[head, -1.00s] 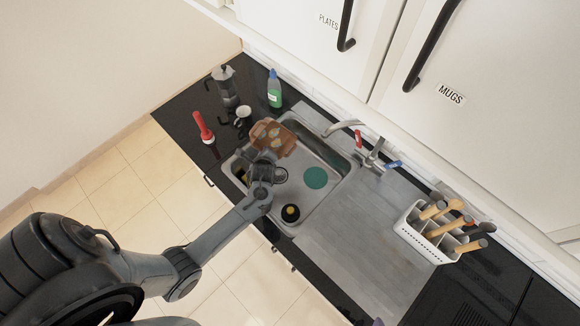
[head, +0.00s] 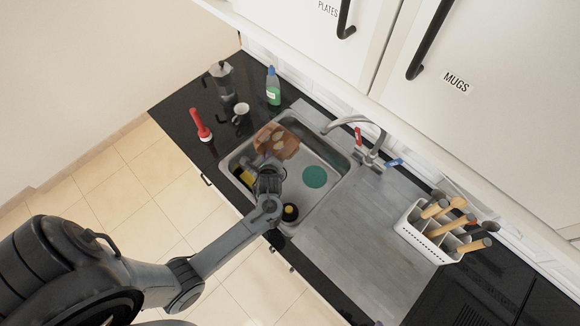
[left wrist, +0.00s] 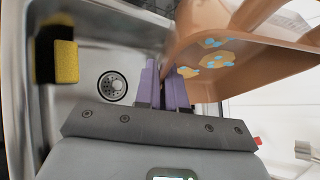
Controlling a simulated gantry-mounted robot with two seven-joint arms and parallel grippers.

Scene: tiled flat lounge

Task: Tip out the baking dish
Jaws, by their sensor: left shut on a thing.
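The brown baking dish (head: 277,141) is over the far left part of the sink in the head view. My left gripper (left wrist: 170,85) is shut on the dish's edge, its purple fingers pinching the brown wall. In the left wrist view the dish (left wrist: 268,62) is tilted, and pale patches with blue spots (left wrist: 210,62) show on its inner face. The sink (head: 325,160) lies below. My right gripper is in neither view.
A yellow and black sponge (left wrist: 66,62) and the drain (left wrist: 112,86) show in the sink. A green disc (head: 314,177) and a dark round thing (head: 290,212) lie there too. A mug (head: 241,113), green bottle (head: 273,87), moka pot (head: 222,78) and red brush (head: 201,125) stand left. The tap (head: 352,124) is behind.

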